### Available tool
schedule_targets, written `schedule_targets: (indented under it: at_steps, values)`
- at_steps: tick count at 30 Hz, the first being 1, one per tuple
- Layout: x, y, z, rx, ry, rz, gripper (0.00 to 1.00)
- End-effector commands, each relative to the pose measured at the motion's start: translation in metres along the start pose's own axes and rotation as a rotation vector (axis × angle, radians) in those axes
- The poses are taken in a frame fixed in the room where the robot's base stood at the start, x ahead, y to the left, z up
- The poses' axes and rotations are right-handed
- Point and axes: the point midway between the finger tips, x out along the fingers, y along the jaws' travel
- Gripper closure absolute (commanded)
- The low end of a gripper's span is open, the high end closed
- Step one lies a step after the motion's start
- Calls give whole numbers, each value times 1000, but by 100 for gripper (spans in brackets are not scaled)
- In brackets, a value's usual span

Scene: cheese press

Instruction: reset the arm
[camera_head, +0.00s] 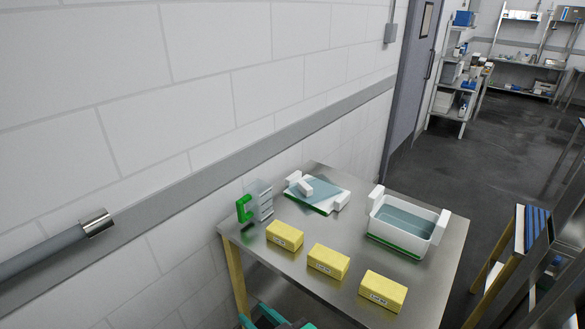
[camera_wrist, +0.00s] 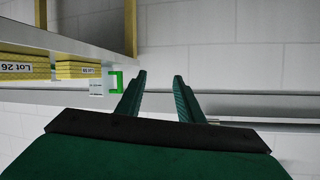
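My gripper (camera_wrist: 160,76) shows in the wrist view with two dark green fingers spread apart and nothing between them. It faces the pale wall, off to one side of the steel table and its things. In the head view, teal parts (camera_head: 268,318) that look like my gripper show at the bottom edge, beside the front of the table (camera_head: 300,275); the rest is cut off.
On the table are three yellow labelled blocks (camera_head: 284,235), a green-handled clear item (camera_head: 245,208), a white tray with a lid-like piece (camera_head: 328,203) and a white tub (camera_head: 403,225). A rail (camera_head: 50,250) runs along the wall. Shelves (camera_head: 462,85) stand farther back.

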Motion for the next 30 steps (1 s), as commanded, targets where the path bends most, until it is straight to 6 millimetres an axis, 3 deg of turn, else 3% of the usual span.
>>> schedule_targets:
  at_steps: [8, 14, 21, 30]
  values:
    - [-11, 10, 73, 168, 21, 204, 66]
    - [-37, 10, 125, 238, 37, 363, 66]
    - [-84, -1, 174, 254, 60, 526, 66]
    - [-154, -36, 207, 192, 99, 657, 66]
